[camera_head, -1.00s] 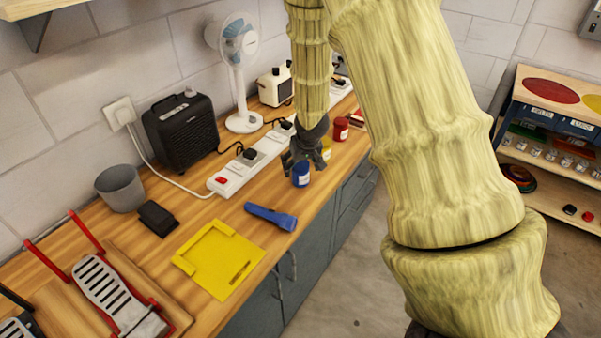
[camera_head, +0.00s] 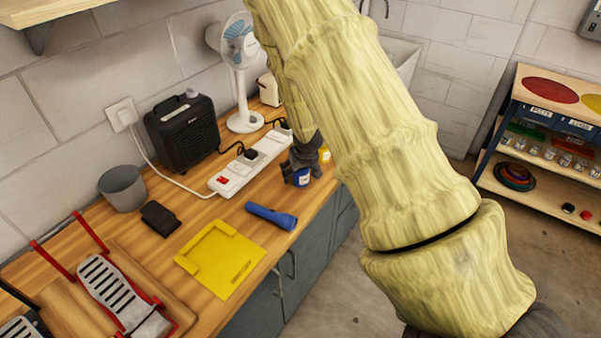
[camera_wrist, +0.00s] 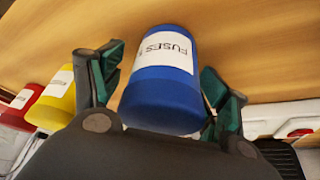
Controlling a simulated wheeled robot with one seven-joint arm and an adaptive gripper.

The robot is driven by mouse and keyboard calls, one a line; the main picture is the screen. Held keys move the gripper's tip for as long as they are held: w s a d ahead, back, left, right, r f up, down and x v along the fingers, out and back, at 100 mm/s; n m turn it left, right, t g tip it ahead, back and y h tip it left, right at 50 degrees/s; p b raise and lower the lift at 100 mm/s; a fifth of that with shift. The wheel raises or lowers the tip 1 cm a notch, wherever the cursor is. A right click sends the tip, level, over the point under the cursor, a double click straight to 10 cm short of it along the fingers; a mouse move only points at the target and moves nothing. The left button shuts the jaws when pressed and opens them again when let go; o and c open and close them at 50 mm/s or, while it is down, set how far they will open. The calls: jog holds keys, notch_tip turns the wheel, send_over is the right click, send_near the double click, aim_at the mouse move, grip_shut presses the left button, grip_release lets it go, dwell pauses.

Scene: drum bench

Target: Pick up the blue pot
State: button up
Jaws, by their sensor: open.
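The blue pot (camera_wrist: 162,92) with a white "FUSES" label stands on the wooden bench near its front edge. In the head view the blue pot (camera_head: 302,178) is partly hidden by my gripper (camera_head: 297,172). In the wrist view my gripper (camera_wrist: 165,95) is open, with one green-padded finger on each side of the pot. The pot lies between the fingers, with a gap showing at the left; I cannot tell whether the right finger touches it.
A yellow pot (camera_wrist: 62,95) and a red pot (camera_wrist: 20,102) stand close beside the left finger. A white power strip (camera_head: 245,165) runs behind the blue pot. A blue flashlight (camera_head: 272,216) and a yellow tray (camera_head: 225,262) lie nearer on the bench (camera_head: 190,200).

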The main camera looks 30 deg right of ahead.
jog(key=shift+c, duration=0.4)
jog(key=c, duration=1)
jog(key=shift+c, duration=0.4)
jog(key=shift+r, duration=0.15)
